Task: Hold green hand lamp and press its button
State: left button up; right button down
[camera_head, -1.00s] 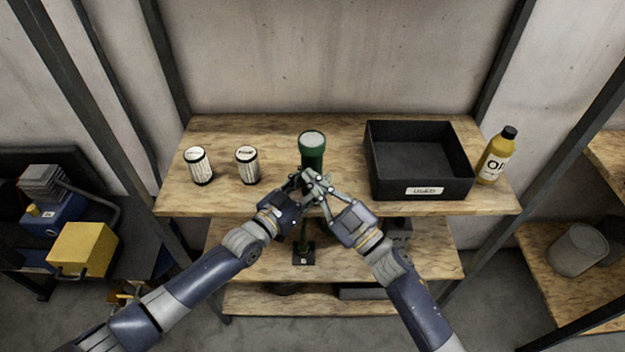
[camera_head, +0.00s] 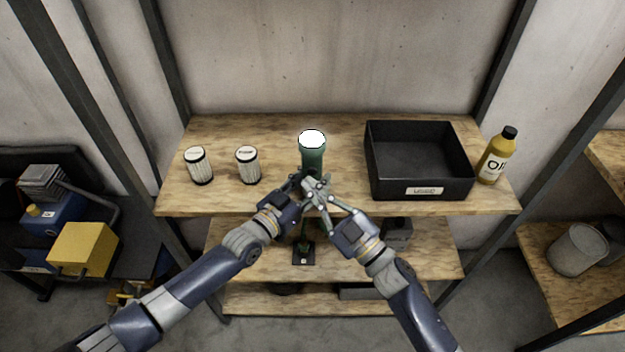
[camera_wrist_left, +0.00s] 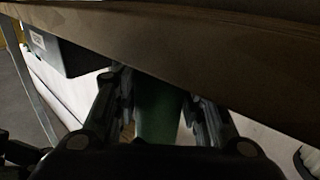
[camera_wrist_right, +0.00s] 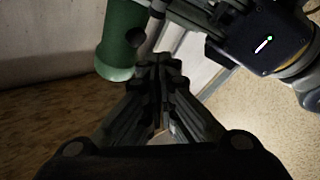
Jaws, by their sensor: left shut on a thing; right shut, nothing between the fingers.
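The green hand lamp (camera_head: 312,158) stands out above the front part of the wooden shelf, its round lens glowing bright white. My left gripper (camera_head: 302,184) is shut on the lamp's green body, which shows between its fingers in the left wrist view (camera_wrist_left: 158,115). My right gripper (camera_head: 318,188) is shut and empty, right beside the left gripper and close to the lamp. In the right wrist view, the closed fingertips (camera_wrist_right: 160,68) are just beside the lamp's green body (camera_wrist_right: 121,40).
The wooden shelf (camera_head: 285,203) also holds two white-labelled cans, one at left (camera_head: 199,166) and another (camera_head: 247,165) nearer the lamp. An open black bin (camera_head: 420,190) stands right of the lamp, with a yellow oil bottle (camera_head: 497,157) beyond it. Metal posts flank the shelf.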

jog(key=s, duration=0.4)
jog(key=shift+s, duration=0.35)
pick_arm(q)
jog(key=o, duration=1.2)
jog(key=shift+f, duration=0.1)
